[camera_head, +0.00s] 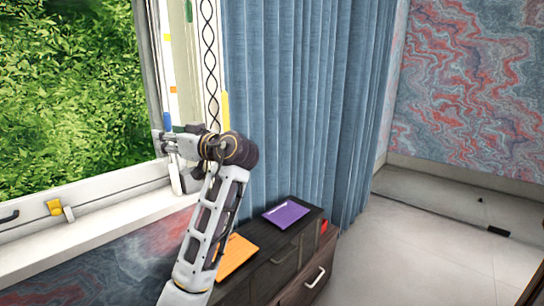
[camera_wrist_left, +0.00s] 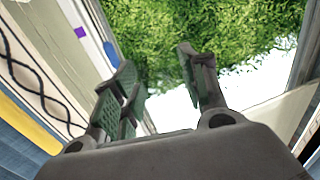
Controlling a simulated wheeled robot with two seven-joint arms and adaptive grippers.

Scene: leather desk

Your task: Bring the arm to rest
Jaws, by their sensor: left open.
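My left gripper (camera_head: 172,143) is raised in front of the window at the left of the head view, with the arm coming up from the bottom. In the left wrist view the left gripper (camera_wrist_left: 160,100) shows its fingers spread apart, with nothing between them. It points toward the window frame and the green foliage outside. My right gripper is not in either view.
A dark cabinet (camera_head: 262,262) stands below the arm, with a purple item (camera_head: 286,214) and an orange item (camera_head: 236,256) on top. A blue curtain (camera_head: 300,100) hangs behind it. The window sill (camera_head: 100,222) runs along the left. Bare floor (camera_head: 410,250) lies at the right.

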